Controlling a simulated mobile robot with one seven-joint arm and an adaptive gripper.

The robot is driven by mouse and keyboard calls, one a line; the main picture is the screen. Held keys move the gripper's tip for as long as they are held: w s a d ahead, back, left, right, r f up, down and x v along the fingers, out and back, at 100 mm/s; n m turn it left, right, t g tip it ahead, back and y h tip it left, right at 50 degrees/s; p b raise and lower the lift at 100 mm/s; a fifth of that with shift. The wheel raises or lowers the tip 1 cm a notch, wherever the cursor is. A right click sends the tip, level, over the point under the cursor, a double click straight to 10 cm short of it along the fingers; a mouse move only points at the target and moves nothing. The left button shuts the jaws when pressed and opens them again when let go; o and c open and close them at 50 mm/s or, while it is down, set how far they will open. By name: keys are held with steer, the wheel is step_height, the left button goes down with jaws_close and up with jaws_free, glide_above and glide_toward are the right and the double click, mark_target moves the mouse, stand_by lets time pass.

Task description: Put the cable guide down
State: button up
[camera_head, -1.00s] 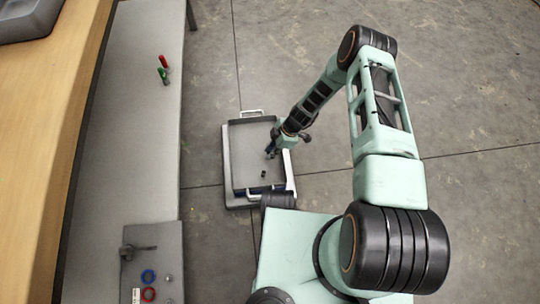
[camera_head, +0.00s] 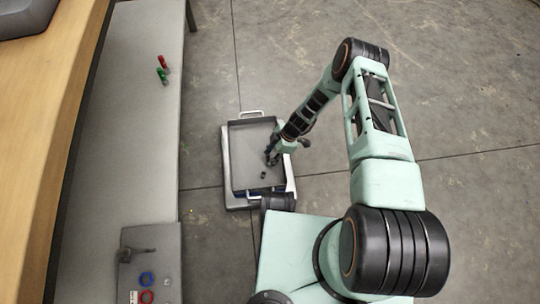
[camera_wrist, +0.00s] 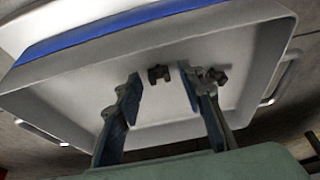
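A small dark piece, which looks like a cable guide (camera_wrist: 158,74), shows on the tray floor in the wrist view, between my fingertips in the picture and apart from both. A second dark piece (camera_wrist: 215,76) shows beside the right finger, partly hidden by it. In the head view one small dark piece (camera_head: 263,175) lies in the grey tray (camera_head: 237,150). My gripper (camera_wrist: 159,78) is open, with a wide gap between its fingers and nothing gripped. It also shows over the tray in the head view (camera_head: 270,159). I cannot tell its exact height above the tray floor.
The tray has raised walls and handles (camera_head: 251,113) and sits right of a long grey bench (camera_head: 130,130). Red and green items (camera_head: 162,69) lie on the bench. A grey panel (camera_head: 150,240) with blue and red rings is at lower left. Open concrete floor lies to the right.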

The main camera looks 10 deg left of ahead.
steer(key=shift+r, duration=0.1)
steer(key=p+v, duration=0.4)
steer(key=v, duration=0.8)
